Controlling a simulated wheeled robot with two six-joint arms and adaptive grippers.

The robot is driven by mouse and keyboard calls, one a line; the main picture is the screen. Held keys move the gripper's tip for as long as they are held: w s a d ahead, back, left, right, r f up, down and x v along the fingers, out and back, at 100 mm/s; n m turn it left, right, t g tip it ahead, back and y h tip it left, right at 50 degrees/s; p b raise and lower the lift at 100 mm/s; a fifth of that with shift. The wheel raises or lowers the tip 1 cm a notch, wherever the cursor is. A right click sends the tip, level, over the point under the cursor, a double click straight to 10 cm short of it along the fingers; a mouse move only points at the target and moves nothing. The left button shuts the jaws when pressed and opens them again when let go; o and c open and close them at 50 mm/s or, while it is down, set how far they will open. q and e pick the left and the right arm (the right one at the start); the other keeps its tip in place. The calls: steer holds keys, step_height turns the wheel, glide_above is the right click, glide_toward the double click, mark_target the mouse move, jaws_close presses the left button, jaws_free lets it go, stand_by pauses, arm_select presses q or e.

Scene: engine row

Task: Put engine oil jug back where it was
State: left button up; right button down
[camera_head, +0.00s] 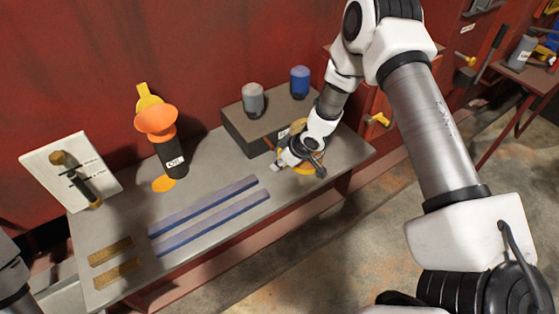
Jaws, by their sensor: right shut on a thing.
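My right gripper (297,165) is low over the right part of the grey workbench (215,155), in front of the dark block. It is shut on a yellow-orange thing that looks like the engine oil jug (309,157). The gripper and wrist hide most of it, so I cannot tell whether it touches the bench. A black bottle labelled OIL (172,158) stands at the left back with an orange funnel (156,119) above it. Part of my left arm shows at the lower left edge; its fingers are out of view.
The dark block (245,133) carries a grey canister (253,99) and a blue canister (300,82). Blue strips (205,206) and tan strips (111,251) lie on the bench. A white board (70,172) leans at the left.

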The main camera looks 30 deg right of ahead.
steer(key=shift+f, duration=0.1)
steer(key=c, duration=1.1)
jaws_free()
steer(key=shift+s, duration=0.1)
steer(key=shift+c, duration=0.2)
